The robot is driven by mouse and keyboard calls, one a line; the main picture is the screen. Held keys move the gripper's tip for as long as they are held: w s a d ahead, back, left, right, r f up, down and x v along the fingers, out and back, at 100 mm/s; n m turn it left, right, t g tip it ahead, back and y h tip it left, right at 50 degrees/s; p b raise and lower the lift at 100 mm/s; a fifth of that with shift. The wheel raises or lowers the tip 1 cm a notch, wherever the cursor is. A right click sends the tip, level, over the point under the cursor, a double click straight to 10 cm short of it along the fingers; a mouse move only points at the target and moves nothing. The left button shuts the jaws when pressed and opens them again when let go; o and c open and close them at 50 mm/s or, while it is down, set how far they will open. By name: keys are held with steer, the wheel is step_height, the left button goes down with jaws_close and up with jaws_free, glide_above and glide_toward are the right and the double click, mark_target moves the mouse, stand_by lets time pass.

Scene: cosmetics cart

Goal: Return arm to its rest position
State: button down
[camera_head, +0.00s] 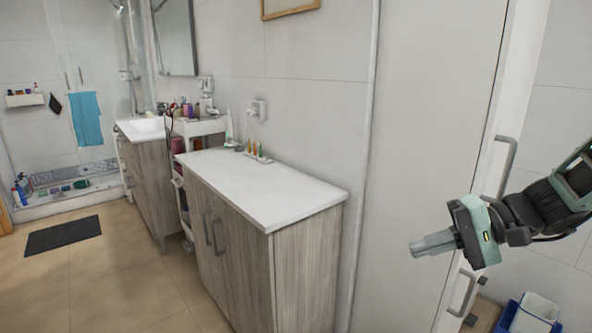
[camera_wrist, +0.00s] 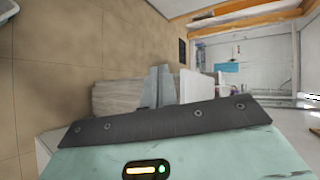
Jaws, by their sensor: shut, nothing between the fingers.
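My arm comes in from the right edge in the head view. My gripper (camera_head: 432,243) points left, in front of the pale door panel and to the right of the wooden cabinet, well clear of its top. Its grey fingers are together and hold nothing. In the wrist view my gripper's fingers (camera_wrist: 160,87) stand side by side above the dark bar and green body. They appear in front of the distant wooden cabinet front and touch nothing.
The wooden cabinet (camera_head: 305,270) has a white top (camera_head: 262,185) with several small items at its back edge. A door handle (camera_head: 508,160) is close behind my arm. A blue bin (camera_head: 509,318) stands at lower right. Tan floor (camera_head: 110,270) is open at left.

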steer(key=s+a+n+g+h+p, duration=0.1)
steer(key=s+a+n+h, duration=0.3)
steer(key=s, duration=0.6)
steer(key=s+a+n+g+h+p, duration=0.1)
steer(key=s+a+n+h+p, duration=0.1)
steer(key=s+a+n+h, duration=0.2)
steer(key=shift+s+a+f+n+h, duration=0.3)
steer(key=shift+s+n+h, duration=1.55)
steer(key=shift+s, duration=1.95)
steer(key=shift+a+r, duration=0.1)
